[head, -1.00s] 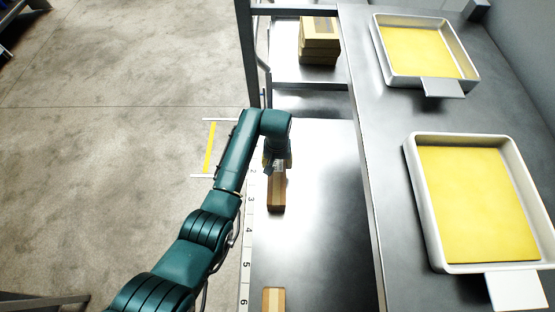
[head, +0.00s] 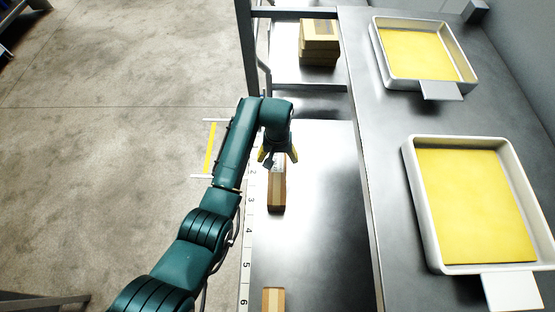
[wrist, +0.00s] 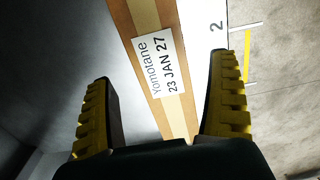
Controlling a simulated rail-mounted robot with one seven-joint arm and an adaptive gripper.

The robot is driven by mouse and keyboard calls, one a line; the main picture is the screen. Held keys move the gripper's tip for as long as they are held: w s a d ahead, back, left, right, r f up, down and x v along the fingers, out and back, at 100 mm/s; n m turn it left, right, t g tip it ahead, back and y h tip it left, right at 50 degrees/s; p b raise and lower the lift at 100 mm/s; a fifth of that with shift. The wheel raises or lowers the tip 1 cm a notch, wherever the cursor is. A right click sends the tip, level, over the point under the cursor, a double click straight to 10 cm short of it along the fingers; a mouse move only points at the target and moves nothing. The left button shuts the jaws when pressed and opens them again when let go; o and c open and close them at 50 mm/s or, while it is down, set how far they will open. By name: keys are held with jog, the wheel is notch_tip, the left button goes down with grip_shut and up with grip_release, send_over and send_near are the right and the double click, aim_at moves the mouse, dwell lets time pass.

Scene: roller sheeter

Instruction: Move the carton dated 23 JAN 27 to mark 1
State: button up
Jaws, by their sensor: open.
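In the wrist view the carton (wrist: 150,22) is brown with a paler lengthwise band. In the head view this carton (head: 277,196) lies on the steel table beside the numbered strip, between about marks 2 and 3. My gripper (wrist: 165,95) is open. Its two yellow ribbed fingers stand apart on either side of the carton, the right one close to the strip. In the head view my gripper (head: 277,158) is over the carton's far end and hides part of it. Mark 1 is hidden behind my arm.
A second carton (head: 273,299) lies near mark 6. A stack of cartons (head: 319,43) stands on the far shelf. Two white trays with yellow sheets, a far one (head: 474,80) and a near one (head: 409,163), rest on the right-hand counter. The table's middle (head: 325,215) is clear.

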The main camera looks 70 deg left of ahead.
notch_tip(320, 180, up, 8)
jog(key=shift+f, duration=0.15)
dwell(0.6)
